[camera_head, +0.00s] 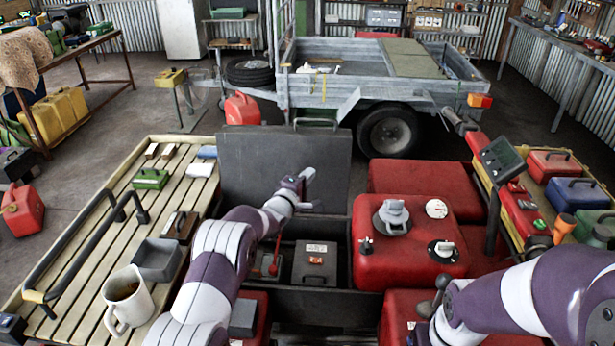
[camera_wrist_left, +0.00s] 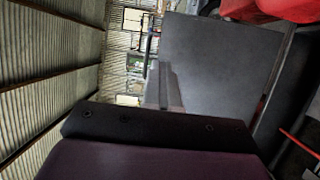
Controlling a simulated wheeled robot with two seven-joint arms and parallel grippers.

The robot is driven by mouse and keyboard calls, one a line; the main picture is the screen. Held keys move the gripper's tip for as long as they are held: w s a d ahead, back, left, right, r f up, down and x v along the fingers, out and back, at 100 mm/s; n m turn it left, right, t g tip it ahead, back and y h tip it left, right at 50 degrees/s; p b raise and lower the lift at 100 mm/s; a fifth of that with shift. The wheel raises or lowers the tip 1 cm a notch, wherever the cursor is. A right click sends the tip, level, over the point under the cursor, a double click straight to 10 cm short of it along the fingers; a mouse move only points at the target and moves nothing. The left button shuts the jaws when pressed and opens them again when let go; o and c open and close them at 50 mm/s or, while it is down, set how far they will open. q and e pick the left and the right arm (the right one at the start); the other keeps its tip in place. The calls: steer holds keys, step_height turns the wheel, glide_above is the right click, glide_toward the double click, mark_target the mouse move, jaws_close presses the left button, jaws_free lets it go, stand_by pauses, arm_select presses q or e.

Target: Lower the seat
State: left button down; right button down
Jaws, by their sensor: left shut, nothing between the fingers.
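The seat shows as a flat dark grey panel (camera_head: 240,170) standing raised, nearly upright, behind an open compartment. I take this panel to be the seat. My left gripper (camera_head: 306,178) is shut and empty, in front of the panel's right part and above the compartment; whether it touches the panel is unclear. In the left wrist view, the panel (camera_wrist_left: 225,65) fills the upper right, beside the shut fingers (camera_wrist_left: 164,85).
The open compartment holds a dark box (camera_head: 315,263) with an orange label. A red tank (camera_head: 385,265) with caps stands to its right. A slatted rack (camera_head: 100,225) at left carries a mug (camera_head: 127,302), grey tray (camera_head: 157,260) and small boxes. A trailer (camera_head: 345,90) stands behind.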

stand_by(0.6)
arm_select(q)
steer(key=c, duration=1.1)
jaws_free()
steer(key=shift+s+a, duration=0.1)
steer(key=shift+s, duration=0.05)
steer(key=b+v, duration=0.3)
steer(key=v, duration=0.9)
steer(key=shift+s+a, duration=0.1)
steer(key=shift+s, duration=0.1)
